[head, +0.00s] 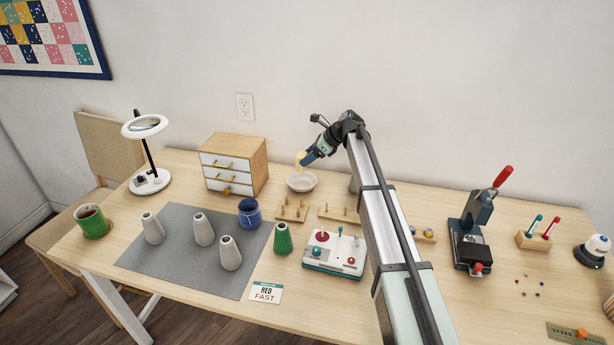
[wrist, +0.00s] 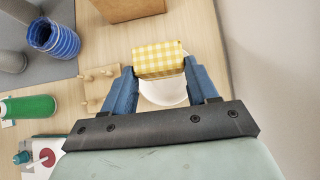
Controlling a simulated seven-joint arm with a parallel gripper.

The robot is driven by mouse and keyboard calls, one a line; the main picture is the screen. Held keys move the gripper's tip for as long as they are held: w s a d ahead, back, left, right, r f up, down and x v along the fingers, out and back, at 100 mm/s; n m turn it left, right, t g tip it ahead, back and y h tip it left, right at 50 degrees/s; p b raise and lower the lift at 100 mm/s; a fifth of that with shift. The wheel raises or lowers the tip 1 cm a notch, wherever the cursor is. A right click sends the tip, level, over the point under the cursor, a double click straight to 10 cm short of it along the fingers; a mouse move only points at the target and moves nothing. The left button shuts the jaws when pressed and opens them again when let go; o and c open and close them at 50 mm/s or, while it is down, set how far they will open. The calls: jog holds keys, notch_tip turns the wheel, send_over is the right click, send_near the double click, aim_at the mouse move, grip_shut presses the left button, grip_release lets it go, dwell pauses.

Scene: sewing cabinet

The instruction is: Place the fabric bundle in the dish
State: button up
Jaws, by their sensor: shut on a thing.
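The fabric bundle (wrist: 158,58) is a small yellow-and-white checked block. My gripper (head: 303,158) is shut on it, with one blue finger on each side in the wrist view. The bundle (head: 300,157) also shows as a small yellow patch at the fingertips in the head view. The dish (head: 302,182) is a shallow, pale round bowl on the table, just below the bundle in the head view. In the wrist view the dish (wrist: 165,96) lies behind and beneath the bundle, which hides part of it. The bundle appears held above the dish; the exact gap is unclear.
A wooden drawer cabinet (head: 253,165) stands left of the dish. Wooden peg racks (head: 292,212) lie in front of it. The wall is close behind the dish.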

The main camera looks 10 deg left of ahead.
jog(key=shift+f, duration=3.9)
jog(key=o, duration=1.1)
jog(key=shift+f, duration=0.1)
jog(key=v, duration=1.2)
